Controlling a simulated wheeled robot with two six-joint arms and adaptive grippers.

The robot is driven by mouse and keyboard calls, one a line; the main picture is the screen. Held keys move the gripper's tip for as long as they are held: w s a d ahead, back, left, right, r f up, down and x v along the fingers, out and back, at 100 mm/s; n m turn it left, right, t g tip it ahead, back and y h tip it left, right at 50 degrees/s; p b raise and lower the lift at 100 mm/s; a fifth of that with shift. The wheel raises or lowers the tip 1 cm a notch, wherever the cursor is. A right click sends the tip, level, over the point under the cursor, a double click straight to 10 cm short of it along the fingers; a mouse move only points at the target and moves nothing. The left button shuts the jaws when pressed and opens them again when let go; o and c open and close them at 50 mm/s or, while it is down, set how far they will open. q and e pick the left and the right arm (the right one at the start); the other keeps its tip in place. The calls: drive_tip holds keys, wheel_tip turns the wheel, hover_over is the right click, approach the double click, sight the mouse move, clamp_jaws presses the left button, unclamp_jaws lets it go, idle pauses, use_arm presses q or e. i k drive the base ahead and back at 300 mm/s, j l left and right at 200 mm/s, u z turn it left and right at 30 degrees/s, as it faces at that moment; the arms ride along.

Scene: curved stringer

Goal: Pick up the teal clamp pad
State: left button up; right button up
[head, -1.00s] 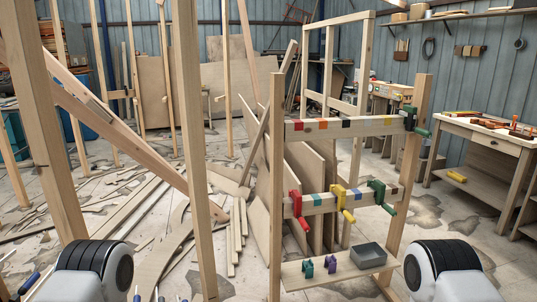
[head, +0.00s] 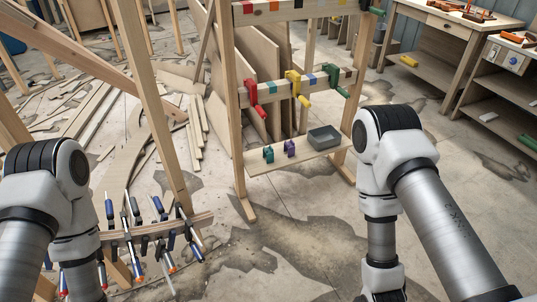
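The teal clamp pad (head: 268,153) stands on the low shelf board (head: 262,168) of the wooden rack, towards its left end. A purple pad (head: 290,148) of similar shape stands just to its right, with a small gap. Both of my arms reach down at the sides of the head view, the left one at the lower left and the right one at the lower right. Both grippers are below the picture's edge, so their state is hidden. Neither arm touches the shelf or the pad in this view.
A grey open box (head: 324,138) sits right of the pads. Red (head: 250,90), yellow (head: 296,87) and green (head: 337,80) clamps hang on the rail above. A curved wooden piece (head: 150,229) with several clamps is at lower left, beside an upright post (head: 150,110).

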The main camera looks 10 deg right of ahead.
sight(267, 152)
drive_tip(key=i+l+z, duration=0.3)
drive_tip(key=i+l, duration=0.45)
drive_tip(key=l, duration=0.15)
drive_tip(key=i+l+z, duration=0.3)
drive_tip(key=i+l, duration=0.4)
drive_tip(key=i, duration=0.15)
